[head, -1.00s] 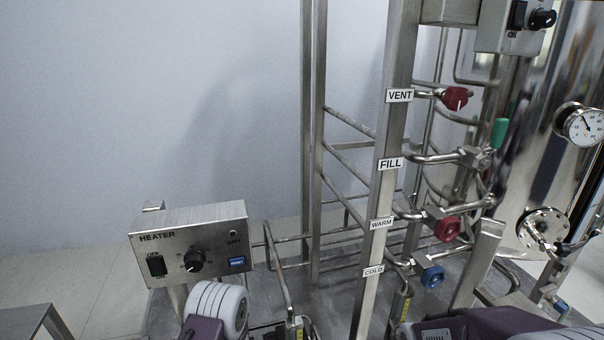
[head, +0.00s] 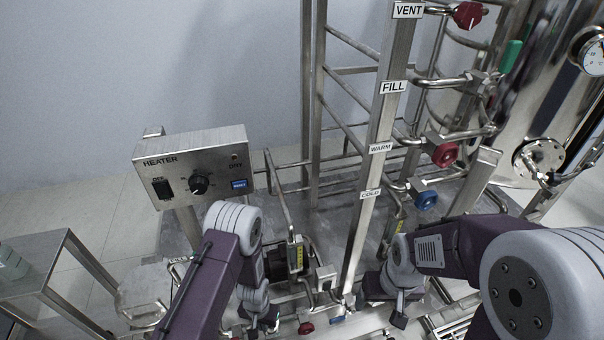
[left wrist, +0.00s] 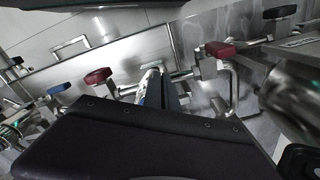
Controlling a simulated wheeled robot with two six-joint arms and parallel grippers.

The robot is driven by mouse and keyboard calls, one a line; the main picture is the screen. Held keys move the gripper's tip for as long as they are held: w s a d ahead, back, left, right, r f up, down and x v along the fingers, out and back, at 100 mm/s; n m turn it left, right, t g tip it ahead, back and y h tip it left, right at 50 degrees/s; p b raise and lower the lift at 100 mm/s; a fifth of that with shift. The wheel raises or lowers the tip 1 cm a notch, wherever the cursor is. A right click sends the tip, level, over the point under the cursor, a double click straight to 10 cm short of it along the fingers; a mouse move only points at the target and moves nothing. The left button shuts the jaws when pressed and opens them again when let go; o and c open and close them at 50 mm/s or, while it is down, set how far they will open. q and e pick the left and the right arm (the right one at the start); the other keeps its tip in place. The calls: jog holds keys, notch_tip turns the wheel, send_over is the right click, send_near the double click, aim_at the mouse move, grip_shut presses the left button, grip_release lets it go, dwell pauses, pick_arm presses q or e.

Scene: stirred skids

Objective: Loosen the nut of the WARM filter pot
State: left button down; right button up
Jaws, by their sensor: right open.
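In the head view, the WARM label (head: 380,148) is on an upright steel post, with a red valve handle (head: 445,155) on the pipe beside it. I cannot pick out the WARM filter pot or its nut with certainty. My left gripper (head: 264,327) is low at the bottom of the head view, among steel pipes near a red handle (head: 306,328). Its jaw opening is unclear. The left wrist view shows red handles (left wrist: 97,76) and (left wrist: 220,48) close ahead, and a steel cylinder (left wrist: 292,100) at right. My right gripper (head: 399,318) is open and points down, right of the post.
The heater box (head: 195,170) stands left of the frame. The COLD label (head: 370,194) and a blue valve handle (head: 426,201) are below WARM. A shiny tank (head: 545,90) with a gauge is at right. A steel-framed table (head: 35,265) stands at far left.

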pick_arm(q)
jog(key=shift+d+p, duration=0.45)
jog(key=shift+d, duration=0.5)
jog(key=shift+w+d, duration=0.1)
notch_tip(320, 180, up, 6)
jog(key=s+p, duration=0.1)
jog(key=p, duration=0.5)
dwell(0.4)
